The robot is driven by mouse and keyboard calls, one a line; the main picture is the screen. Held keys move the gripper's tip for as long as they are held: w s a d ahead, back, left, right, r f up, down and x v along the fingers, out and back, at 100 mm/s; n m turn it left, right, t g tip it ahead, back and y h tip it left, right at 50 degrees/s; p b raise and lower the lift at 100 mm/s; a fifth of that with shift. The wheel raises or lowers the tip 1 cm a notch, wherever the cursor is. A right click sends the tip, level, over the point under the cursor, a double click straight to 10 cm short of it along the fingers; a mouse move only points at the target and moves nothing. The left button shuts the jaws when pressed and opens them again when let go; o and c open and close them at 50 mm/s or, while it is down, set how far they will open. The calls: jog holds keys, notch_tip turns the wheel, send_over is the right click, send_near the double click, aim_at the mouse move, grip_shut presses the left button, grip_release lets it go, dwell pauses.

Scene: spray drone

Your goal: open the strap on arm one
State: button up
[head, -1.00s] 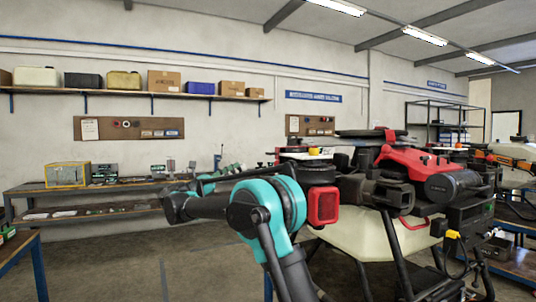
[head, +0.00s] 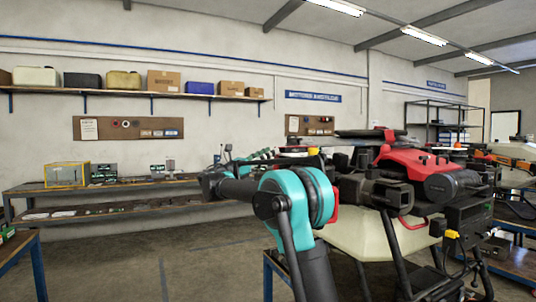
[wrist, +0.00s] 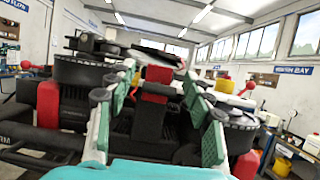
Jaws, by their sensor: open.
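The spray drone (head: 432,178), with a red and black top and a pale tank (head: 365,235), stands at the right of the head view. In the wrist view, my gripper (wrist: 163,88) is open, its green-padded fingers spread on either side of the view's middle. Between them shows a dark part of the drone with a red band (wrist: 158,74). I cannot tell whether this is the strap on arm one. Nothing is held between the pads, and contact cannot be made out. In the head view my teal arm covers the drone's near left side and my fingers are not clear.
Round black drone motors flank my fingers at left (wrist: 82,72) and right (wrist: 236,118) in the wrist view. A red block (wrist: 47,103) sits below the left one. A workbench (head: 110,190) runs along the back wall. The floor (head: 130,265) at left is open.

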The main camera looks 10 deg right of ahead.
grip_shut()
dwell(0.3)
dwell(0.3)
